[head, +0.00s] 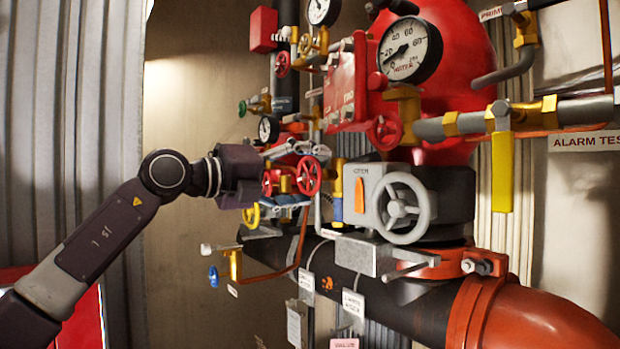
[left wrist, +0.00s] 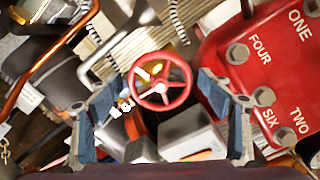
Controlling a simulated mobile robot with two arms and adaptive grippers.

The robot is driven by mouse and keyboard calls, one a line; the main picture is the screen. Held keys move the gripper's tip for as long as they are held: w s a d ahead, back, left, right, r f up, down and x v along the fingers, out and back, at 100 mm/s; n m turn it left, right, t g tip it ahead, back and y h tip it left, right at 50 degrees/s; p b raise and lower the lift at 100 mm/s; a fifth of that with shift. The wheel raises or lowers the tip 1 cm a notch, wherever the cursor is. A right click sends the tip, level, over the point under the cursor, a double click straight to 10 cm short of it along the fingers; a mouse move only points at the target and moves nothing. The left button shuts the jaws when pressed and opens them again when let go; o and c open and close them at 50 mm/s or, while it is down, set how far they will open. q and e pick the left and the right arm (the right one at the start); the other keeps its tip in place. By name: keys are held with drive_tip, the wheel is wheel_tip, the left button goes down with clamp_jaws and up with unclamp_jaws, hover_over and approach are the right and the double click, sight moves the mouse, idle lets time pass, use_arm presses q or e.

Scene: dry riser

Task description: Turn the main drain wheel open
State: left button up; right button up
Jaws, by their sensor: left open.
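A red spoked handwheel (left wrist: 162,82) shows in the left wrist view, between the two fingers of my left gripper (left wrist: 160,98). The fingers are spread apart, one to each side of the wheel, with no visible contact. In the head view my left gripper (head: 304,150) is in front of the valve cluster, just above a red handwheel (head: 308,176). Part of the cluster is hidden behind the gripper. I cannot read a main drain label on any wheel. My right gripper is not in view.
A grey handwheel (head: 404,208) on a grey gearbox and another red wheel (head: 384,132) are to the right. A red cover plate (left wrist: 262,80) is close to the right finger. A black pipe (head: 390,295) runs below. Corrugated wall stands left.

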use_arm(q)
drive_tip(key=v, duration=1.1)
drive_tip(key=shift+s+a, duration=0.15)
drive_tip(key=shift+a, duration=0.15)
drive_tip(key=shift+f, duration=0.1)
